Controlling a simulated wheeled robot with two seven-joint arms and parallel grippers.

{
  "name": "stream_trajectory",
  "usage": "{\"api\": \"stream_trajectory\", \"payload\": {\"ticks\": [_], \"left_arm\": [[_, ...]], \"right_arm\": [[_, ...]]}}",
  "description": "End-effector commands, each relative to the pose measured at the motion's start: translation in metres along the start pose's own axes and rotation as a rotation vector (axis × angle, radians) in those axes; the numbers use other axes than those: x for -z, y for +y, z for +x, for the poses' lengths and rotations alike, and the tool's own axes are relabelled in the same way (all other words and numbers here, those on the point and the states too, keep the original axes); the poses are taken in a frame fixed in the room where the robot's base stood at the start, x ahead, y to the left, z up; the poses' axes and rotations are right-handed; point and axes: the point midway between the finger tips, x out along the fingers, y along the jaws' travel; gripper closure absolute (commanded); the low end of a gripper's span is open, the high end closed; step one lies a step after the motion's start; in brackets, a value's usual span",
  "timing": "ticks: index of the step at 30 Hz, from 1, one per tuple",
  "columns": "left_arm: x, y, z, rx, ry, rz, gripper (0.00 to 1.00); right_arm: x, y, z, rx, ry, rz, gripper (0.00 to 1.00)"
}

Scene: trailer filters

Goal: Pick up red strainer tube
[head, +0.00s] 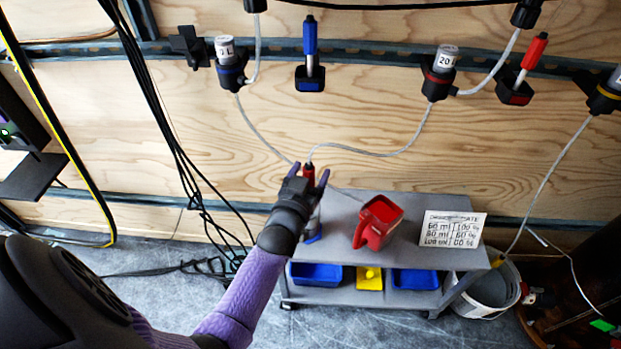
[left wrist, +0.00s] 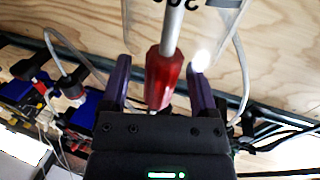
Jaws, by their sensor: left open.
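In the left wrist view, a red handle (left wrist: 164,80) on a grey metal tube (left wrist: 173,25) lies between the spread purple fingers. I cannot tell whether either finger touches it. Another red-handled tube (head: 534,50) stands in a black and red wall holder (head: 514,93) at the upper right. My right gripper is not in view.
The grey cart (head: 345,205) carries a red jug (head: 377,222) and a lettered card (head: 452,229); blue and yellow bins are below. A blue-handled tube (head: 310,38) and hosed canisters (head: 440,72) are on the wall. Black cables (head: 165,110) hang at left. A bucket (head: 490,290) stands right.

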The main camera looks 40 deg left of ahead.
Motion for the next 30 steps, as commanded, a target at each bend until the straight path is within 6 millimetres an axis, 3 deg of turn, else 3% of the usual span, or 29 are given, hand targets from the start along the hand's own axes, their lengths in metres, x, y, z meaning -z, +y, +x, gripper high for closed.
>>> {"api": "stream_trajectory", "payload": {"ticks": [3,4,12,15,30], "left_arm": [[0.0012,0.0001,-0.0003,0.0,0.001,0.0,0.23],[0.0013,0.0001,-0.0004,0.0,0.001,0.0,0.27],[0.001,0.0001,-0.0007,0.0,0.001,0.0,0.85],[0.0009,0.0001,-0.0007,0.0,0.0,0.0,1.0],[0.0005,0.0002,-0.0009,0.0,0.0,0.0,1.0]], "right_arm": [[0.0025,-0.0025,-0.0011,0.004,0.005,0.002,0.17],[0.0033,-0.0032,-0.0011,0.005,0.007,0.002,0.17],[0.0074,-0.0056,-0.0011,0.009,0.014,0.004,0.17],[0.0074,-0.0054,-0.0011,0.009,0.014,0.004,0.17],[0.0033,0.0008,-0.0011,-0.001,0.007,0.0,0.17]]}}
